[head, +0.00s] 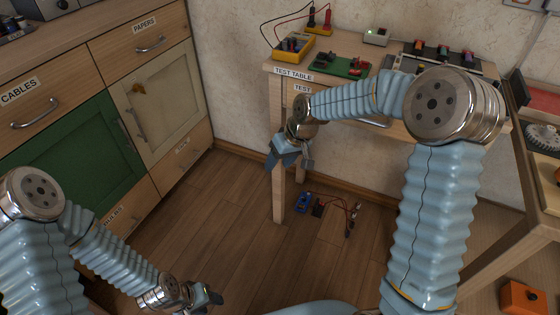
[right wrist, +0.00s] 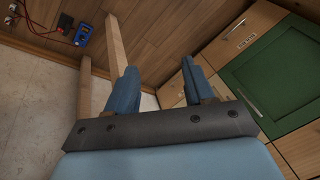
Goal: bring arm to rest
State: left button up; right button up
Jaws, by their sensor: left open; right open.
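My right arm reaches in from the right in the head view, bent over the front of the test table (head: 270,68). My right gripper (head: 285,160) hangs beside the table's front left leg, pointing down, open and empty. In the right wrist view its two blue fingers (right wrist: 158,88) stand apart with nothing between them. My left gripper (head: 205,300) is low at the bottom of the head view, over the wooden floor. It is open, and I see nothing held in it.
A multimeter (head: 294,46) and a green board (head: 341,66) lie on the test table. A blue device (head: 302,202) with red leads lies on the floor below. Cabinets with a green door (head: 75,155) stand left. An orange box (head: 524,298) is lower right.

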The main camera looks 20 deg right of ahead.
dwell(0.4)
jog(key=s+a+f+m+g, duration=0.1)
jog(key=s+a+f, duration=0.1)
jog(key=s+f, duration=0.45)
jog(key=s+a+f+m, duration=0.15)
jog(key=s+f, duration=0.25)
jog(key=f, duration=0.6)
jog(key=s+a+f+m, duration=0.1)
jog(key=s+f, duration=0.3)
jog(key=s, duration=0.3)
jog(key=s+a+f, duration=0.1)
jog(key=s+f, duration=0.3)
jog(key=s, duration=0.2)
jog(key=shift+s+a+m+g, duration=0.25)
jog(key=shift+s+m+g, duration=0.05)
jog(key=shift+s+m, duration=0.1)
